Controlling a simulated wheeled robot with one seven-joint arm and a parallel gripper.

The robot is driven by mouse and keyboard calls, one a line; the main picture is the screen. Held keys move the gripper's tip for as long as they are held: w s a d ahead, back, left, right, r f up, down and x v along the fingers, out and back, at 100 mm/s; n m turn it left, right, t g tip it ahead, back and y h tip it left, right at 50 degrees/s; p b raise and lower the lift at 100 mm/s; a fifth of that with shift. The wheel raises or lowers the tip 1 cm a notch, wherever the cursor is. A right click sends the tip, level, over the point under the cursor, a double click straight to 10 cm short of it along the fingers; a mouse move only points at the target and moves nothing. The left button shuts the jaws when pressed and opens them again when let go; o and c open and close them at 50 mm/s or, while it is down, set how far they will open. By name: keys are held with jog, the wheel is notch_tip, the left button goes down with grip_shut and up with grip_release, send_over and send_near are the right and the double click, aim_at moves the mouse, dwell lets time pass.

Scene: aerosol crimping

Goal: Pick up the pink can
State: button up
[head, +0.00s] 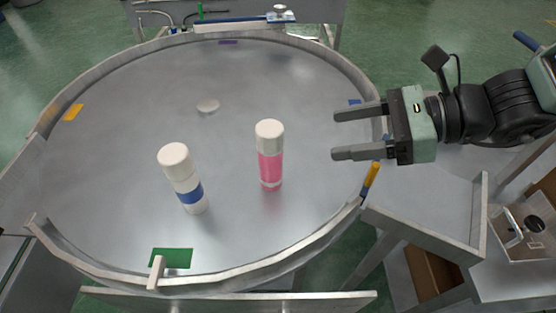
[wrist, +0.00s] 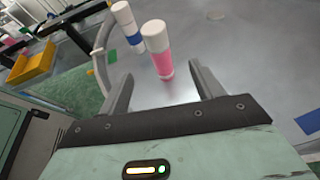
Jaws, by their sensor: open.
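The pink can (head: 270,165) has a white cap and stands upright on the round metal table (head: 120,110), right of the table's middle. My gripper (head: 334,136) is open and empty, to the right of the pink can and apart from it, over the table's right rim. In the wrist view the pink can (wrist: 160,62) shows ahead, between and beyond the two open fingers (wrist: 160,85). Nothing hides the can in the head view.
A white can with a blue band (head: 188,190) stands left of the pink can. A raised metal rim (head: 200,282) rings the table. A yellow-handled item (head: 371,178) stands at the right rim. The table beyond the cans is mostly clear.

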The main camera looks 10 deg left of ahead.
send_near(260, 148)
jog(key=w+a+f, duration=0.2)
jog(key=a+f, duration=0.2)
jog(key=a, duration=0.1)
jog(key=shift+p+x, duration=0.85)
jog(key=shift+x, duration=1.8)
jog(key=shift+s, duration=0.1)
jog(key=shift+c, duration=0.4)
grip_shut()
